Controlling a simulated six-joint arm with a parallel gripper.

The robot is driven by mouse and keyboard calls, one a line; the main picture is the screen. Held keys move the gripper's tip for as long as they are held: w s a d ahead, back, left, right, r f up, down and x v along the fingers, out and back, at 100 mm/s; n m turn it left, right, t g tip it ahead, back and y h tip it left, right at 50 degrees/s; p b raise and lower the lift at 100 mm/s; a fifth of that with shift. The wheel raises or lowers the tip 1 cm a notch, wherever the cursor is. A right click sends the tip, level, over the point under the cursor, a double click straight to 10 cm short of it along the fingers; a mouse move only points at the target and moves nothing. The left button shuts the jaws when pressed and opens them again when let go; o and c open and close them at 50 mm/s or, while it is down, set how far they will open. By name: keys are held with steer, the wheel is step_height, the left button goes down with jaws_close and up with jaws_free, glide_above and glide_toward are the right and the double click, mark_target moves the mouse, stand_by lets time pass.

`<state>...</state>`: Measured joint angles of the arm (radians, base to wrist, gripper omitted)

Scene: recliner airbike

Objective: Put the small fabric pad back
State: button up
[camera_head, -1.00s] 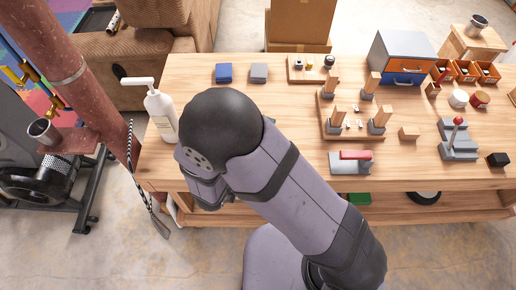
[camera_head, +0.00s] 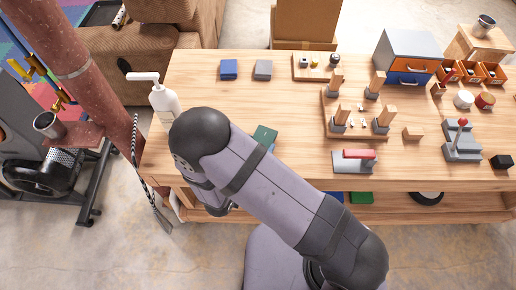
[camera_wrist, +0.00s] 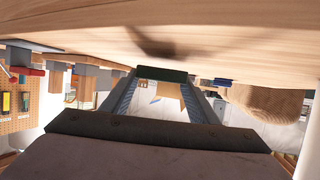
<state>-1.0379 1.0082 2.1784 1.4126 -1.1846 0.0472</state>
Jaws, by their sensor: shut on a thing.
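My gripper (camera_wrist: 162,84) is shut on a small dark green pad (camera_wrist: 165,74), held across its fingertips in the wrist view. That view is upside down, with the wooden tabletop along its top. In the head view the green pad (camera_head: 265,135) shows past the upper edge of my arm, over the left part of the bench. Most of my gripper is hidden behind the arm there. A blue pad (camera_head: 228,69) and a grey pad (camera_head: 262,70) lie side by side near the bench's back edge. I cannot tell the pads' material.
A white pump bottle (camera_head: 163,102) stands at the bench's left edge. A wooden peg stand (camera_head: 343,131) and a red-handled grey block (camera_head: 353,161) are to the right. The tabletop between the green pad and the back pads is clear. Another green block (camera_head: 361,197) is on the lower shelf.

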steer(key=shift+f, duration=1.05)
steer(key=shift+f, duration=0.2)
steer(key=o, duration=1.1)
steer(key=shift+o, duration=0.2)
steer(key=shift+r, duration=0.1)
steer(key=shift+r, duration=0.2)
steer(key=shift+s+a, duration=0.2)
steer(key=shift+s, duration=0.05)
steer(key=b+v, duration=0.1)
steer(key=v, duration=1)
steer(key=shift+s, duration=0.2)
